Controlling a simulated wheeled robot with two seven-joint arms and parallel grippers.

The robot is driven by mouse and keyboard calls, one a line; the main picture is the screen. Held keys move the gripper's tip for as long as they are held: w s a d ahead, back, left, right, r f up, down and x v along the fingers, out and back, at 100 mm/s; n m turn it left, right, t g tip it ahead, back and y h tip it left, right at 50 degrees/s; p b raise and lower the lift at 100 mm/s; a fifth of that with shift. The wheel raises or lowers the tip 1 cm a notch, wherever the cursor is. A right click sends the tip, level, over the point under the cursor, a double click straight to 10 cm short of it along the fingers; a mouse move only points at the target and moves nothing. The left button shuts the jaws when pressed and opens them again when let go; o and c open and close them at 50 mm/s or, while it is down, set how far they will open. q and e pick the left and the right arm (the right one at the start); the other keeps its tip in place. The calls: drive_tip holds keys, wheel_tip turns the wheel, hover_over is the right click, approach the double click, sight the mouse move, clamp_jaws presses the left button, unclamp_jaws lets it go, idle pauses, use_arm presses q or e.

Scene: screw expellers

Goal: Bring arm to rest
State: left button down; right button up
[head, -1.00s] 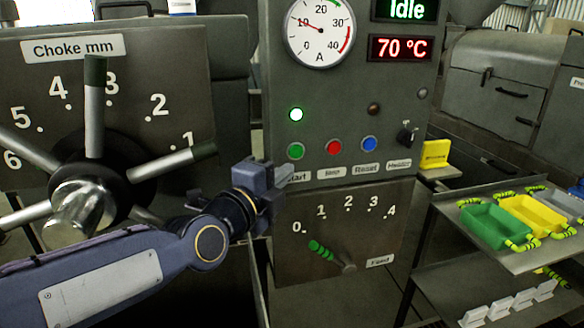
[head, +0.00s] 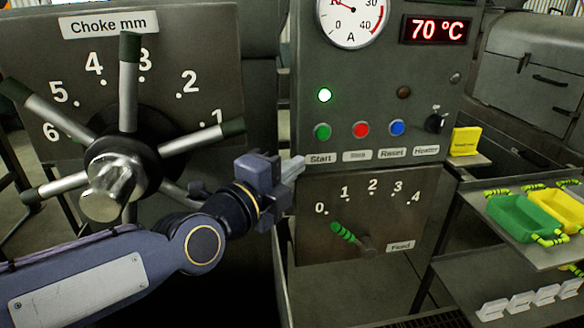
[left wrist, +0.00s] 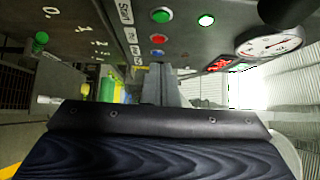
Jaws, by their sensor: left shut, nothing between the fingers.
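My left gripper (head: 292,168) is shut and empty. In the head view it is in front of the grey control panel (head: 420,85), just below and left of the Start label. Its shut fingers also show in the left wrist view (left wrist: 160,84), pointing toward the panel. Whether the fingertips touch the panel cannot be told. My right gripper is in neither view.
The panel carries green (head: 322,131), red (head: 361,129) and blue (head: 397,127) buttons and a green-handled feed lever (head: 343,231). The spoked choke wheel (head: 120,170) stands close behind my left arm. A shelf (head: 545,250) with green (head: 520,215) and yellow (head: 560,210) trays is at right.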

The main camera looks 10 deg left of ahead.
use_arm(q)
drive_tip(key=s+a+f+n+g+y, duration=0.2)
drive_tip(key=s+a+f+n+g, duration=0.3)
drive_tip(key=s+f+n, duration=0.6)
drive_tip(key=s+a+f+n+g+y, duration=0.2)
drive_tip(key=s+a+f+n+g, duration=0.3)
drive_tip(key=s+a+f+n, duration=0.3)
drive_tip(key=s+f+n, duration=0.3)
drive_tip(key=f+n, duration=0.1)
drive_tip(key=n, duration=0.2)
drive_tip(key=shift+s+a+f+y, duration=0.15)
drive_tip(key=shift+s+f+y, duration=0.05)
drive_tip(key=shift+f+y, duration=0.15)
